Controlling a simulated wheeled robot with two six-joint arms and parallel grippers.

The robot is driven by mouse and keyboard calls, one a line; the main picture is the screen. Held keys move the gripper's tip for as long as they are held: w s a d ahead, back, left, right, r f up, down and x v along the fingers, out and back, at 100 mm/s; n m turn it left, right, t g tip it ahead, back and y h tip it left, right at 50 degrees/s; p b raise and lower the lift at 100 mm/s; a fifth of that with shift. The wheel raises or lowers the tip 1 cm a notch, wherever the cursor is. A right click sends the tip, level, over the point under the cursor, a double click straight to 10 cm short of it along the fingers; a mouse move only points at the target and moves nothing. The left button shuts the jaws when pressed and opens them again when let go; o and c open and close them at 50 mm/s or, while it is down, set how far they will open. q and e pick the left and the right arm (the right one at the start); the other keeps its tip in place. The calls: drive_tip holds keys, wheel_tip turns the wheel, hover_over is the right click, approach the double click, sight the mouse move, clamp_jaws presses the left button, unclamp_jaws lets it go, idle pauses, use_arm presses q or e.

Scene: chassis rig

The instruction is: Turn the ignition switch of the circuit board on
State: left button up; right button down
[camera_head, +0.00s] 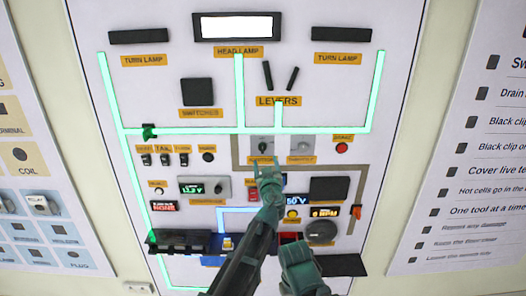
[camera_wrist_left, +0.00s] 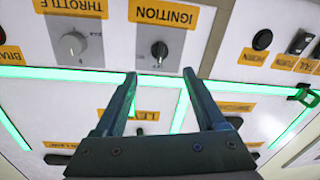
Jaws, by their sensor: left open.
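The ignition switch (camera_head: 262,146) is a small dark knob on a light grey plate in the middle of the upright board (camera_head: 215,58). Its IGNITION label sits just below it. In the left wrist view the ignition knob (camera_wrist_left: 160,50) shows upside down, a little beyond my fingertips. My left gripper (camera_head: 268,168) is in front of the board just below the ignition label. In the wrist view the left gripper (camera_wrist_left: 159,76) is open, with nothing between its fingers and a gap to the knob. No right gripper fingers show.
The grey throttle knob (camera_head: 302,146) is right beside the ignition switch. Small toggles (camera_head: 164,159) and a red brake button (camera_head: 342,147) flank them. Glowing green lines (camera_head: 200,131) run across the board. A teal part of my own arm shows at the lower middle.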

sight(263, 149)
use_arm(q)
drive_tip(key=w, duration=0.3)
drive_tip(key=w+a, duration=0.1)
drive_tip(key=w, duration=0.6)
drive_tip(key=shift+a, duration=0.35)
drive_tip(key=shift+s, duration=0.1)
clamp_jaws()
